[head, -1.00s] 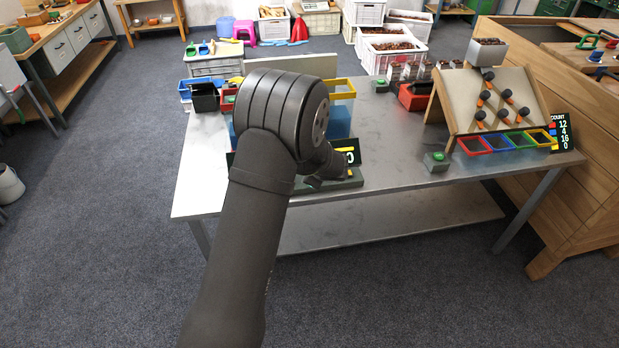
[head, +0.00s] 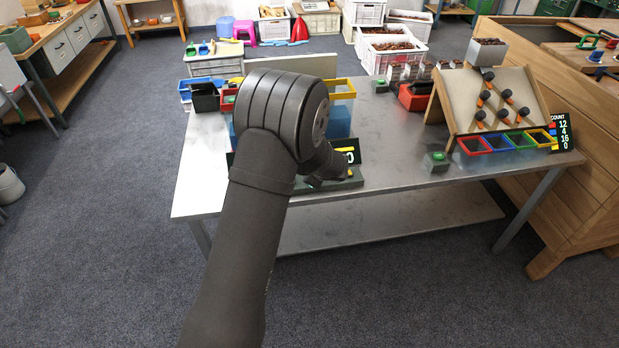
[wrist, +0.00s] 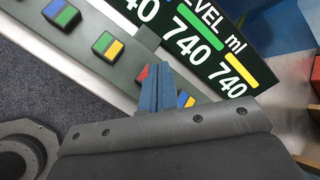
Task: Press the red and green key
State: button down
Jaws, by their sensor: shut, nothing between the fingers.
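In the wrist view a dark panel carries a row of two-coloured keys. A blue and green key (wrist: 62,13) and a green and yellow key (wrist: 108,45) show in full. A key with a red part (wrist: 143,73) is partly hidden by my gripper (wrist: 152,72), so its second colour cannot be told. Another key, with a yellow part (wrist: 189,102), shows just right of the fingers. My gripper's blue fingers are shut and empty, over the panel beside the red part. Whether they touch a key cannot be told. In the head view my arm hides most of the panel (head: 349,182).
A display board (wrist: 206,38) reading LEVEL ml, with several 740 values, stands right behind the keys. On the metal table (head: 400,215), a green button box (head: 436,163) and a sloped peg board (head: 503,90) with coloured bins stand to the right. The table between is clear.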

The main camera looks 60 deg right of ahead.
jog(key=shift+f, duration=0.15)
dwell(0.4)
jog(key=shift+f, duration=0.25)
jog(key=shift+f, duration=0.4)
dwell(0.6)
jog(key=shift+r, duration=0.8)
jog(key=shift+r, duration=2.55)
